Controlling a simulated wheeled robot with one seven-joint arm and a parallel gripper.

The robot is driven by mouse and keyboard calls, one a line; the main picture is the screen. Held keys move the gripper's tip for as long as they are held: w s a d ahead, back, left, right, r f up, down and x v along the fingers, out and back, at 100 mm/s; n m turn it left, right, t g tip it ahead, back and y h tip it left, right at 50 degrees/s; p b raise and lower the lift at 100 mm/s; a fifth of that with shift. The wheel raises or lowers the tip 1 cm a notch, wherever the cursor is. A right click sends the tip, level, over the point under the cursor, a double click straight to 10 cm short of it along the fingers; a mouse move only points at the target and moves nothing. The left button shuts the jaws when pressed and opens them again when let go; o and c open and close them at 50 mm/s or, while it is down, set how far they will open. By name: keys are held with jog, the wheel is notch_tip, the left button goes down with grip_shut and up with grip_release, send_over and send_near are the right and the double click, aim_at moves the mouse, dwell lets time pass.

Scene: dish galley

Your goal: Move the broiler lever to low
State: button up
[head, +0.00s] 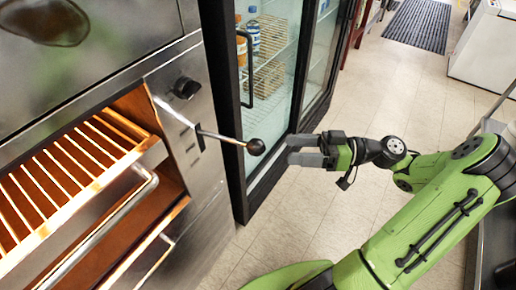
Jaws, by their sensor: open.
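The broiler (209,108) is the steel unit at the left, with a glowing rack in its opening. Its lever (222,137) is a thin metal rod that sticks out from a slot in the front panel and ends in a dark ball knob (255,147). The lever's marked positions are too small to read. My gripper (295,150) is open and points left toward the ball knob. Its fingertips are a little to the right of the knob, and it holds nothing.
A black knob (187,88) sits on the panel above the lever. A rack handle (105,228) juts out below left. A glass-door fridge (227,75) with a black frame stands right behind the lever. Open tiled floor (300,215) lies under my arm.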

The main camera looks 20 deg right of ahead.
aim_at(258, 148)
jog(key=x, duration=0.9)
jog(key=shift+a+b, duration=0.2)
jog(key=shift+b, duration=0.1)
jog(key=shift+c, duration=0.4)
jog(key=c, duration=1.2)
grip_shut()
